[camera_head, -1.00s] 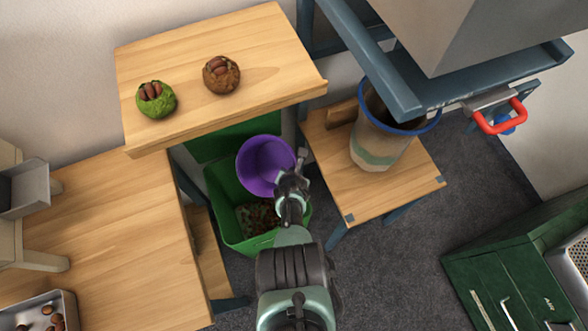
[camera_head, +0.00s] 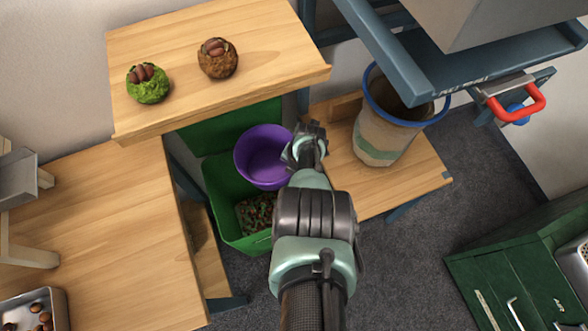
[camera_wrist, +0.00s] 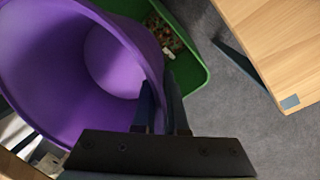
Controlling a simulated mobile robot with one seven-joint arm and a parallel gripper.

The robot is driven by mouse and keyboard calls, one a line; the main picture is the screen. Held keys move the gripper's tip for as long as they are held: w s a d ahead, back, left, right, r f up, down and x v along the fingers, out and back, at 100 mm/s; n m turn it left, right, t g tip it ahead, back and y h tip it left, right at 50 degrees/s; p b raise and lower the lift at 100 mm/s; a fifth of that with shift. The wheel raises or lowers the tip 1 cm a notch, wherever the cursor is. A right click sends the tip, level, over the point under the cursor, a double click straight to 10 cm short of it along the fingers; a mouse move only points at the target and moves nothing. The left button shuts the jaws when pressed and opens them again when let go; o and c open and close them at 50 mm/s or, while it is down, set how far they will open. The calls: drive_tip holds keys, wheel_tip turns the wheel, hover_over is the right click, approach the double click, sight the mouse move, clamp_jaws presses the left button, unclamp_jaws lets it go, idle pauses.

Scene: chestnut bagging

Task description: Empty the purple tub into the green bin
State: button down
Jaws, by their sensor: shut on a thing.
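The purple tub (camera_head: 262,160) is held above the green bin (camera_head: 222,190), with its open mouth facing up toward the head camera. My gripper (camera_head: 306,150) is at the tub's right side. In the wrist view my gripper (camera_wrist: 163,105) has its two fingers closed on the rim of the purple tub (camera_wrist: 60,70). The inside of the tub that shows looks empty. The green bin holds a mixed brown, red and green heap. The bin also shows behind the tub in the wrist view (camera_wrist: 196,70).
A wooden shelf (camera_head: 260,75) with two chestnut burr models stands above the bin. A wooden table (camera_head: 100,230) is at left. At right a low wooden stand (camera_head: 410,185) carries a blue-rimmed sack (camera_head: 385,130), under a blue metal frame (camera_head: 460,80).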

drive_tip(key=shift+s+r, duration=0.1)
drive_tip(key=shift+r, duration=0.2)
drive_tip(key=s+r+p, duration=0.6)
drive_tip(key=p, duration=0.7)
drive_tip(key=shift+r, duration=0.3)
drive_tip(key=shift+a, duration=0.1)
